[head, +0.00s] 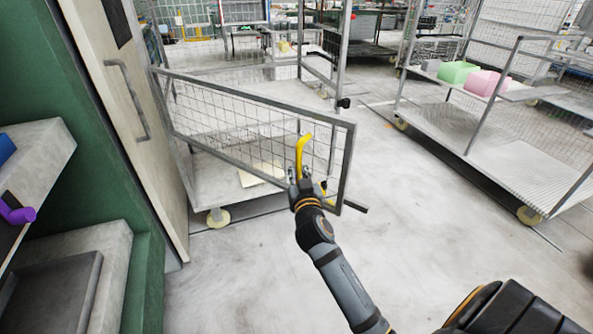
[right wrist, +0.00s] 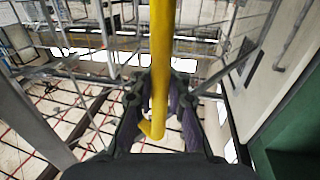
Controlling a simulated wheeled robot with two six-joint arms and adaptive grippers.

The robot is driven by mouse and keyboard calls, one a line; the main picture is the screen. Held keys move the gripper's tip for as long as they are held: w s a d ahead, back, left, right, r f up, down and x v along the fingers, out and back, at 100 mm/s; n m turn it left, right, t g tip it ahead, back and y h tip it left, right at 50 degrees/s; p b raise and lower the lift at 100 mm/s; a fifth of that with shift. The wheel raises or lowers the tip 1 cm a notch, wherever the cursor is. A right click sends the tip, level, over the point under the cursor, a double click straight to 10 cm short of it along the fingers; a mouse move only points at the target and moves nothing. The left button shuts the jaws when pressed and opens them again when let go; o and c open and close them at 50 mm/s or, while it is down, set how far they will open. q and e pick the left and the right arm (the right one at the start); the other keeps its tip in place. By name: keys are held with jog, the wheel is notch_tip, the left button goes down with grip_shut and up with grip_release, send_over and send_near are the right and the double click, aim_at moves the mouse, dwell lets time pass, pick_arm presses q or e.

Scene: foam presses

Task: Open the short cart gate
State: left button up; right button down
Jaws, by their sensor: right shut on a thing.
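The short cart gate (head: 230,120) is a grey frame with wire mesh in the head view. It stands at an angle, swung out from the cart (head: 205,185) behind it, with its left end near the cart's left post. A yellow handle (head: 303,150) is on the gate's right part. My right gripper (head: 301,178) is shut on this handle. The right wrist view shows the yellow handle (right wrist: 162,60) upright between the two dark fingers (right wrist: 160,110). My left gripper is not in view.
A pale door with a handle (head: 128,98) and a green machine frame (head: 95,130) stand close on the left. Another cart (head: 480,145) with green and pink blocks stands on the right. The floor between the carts is clear.

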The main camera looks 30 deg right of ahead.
jog(key=shift+f, duration=0.25)
jog(key=c, duration=1.7)
grip_release()
jog(key=shift+s+d, duration=0.1)
jog(key=o, duration=0.4)
jog(key=shift+s+d+r, duration=0.15)
jog(key=shift+s+r, duration=0.05)
jog(key=shift+s, duration=0.05)
jog(key=shift+w, duration=0.15)
jog(key=shift+s+a, duration=0.25)
jog(key=v, duration=0.7)
jog(key=shift+d, duration=0.15)
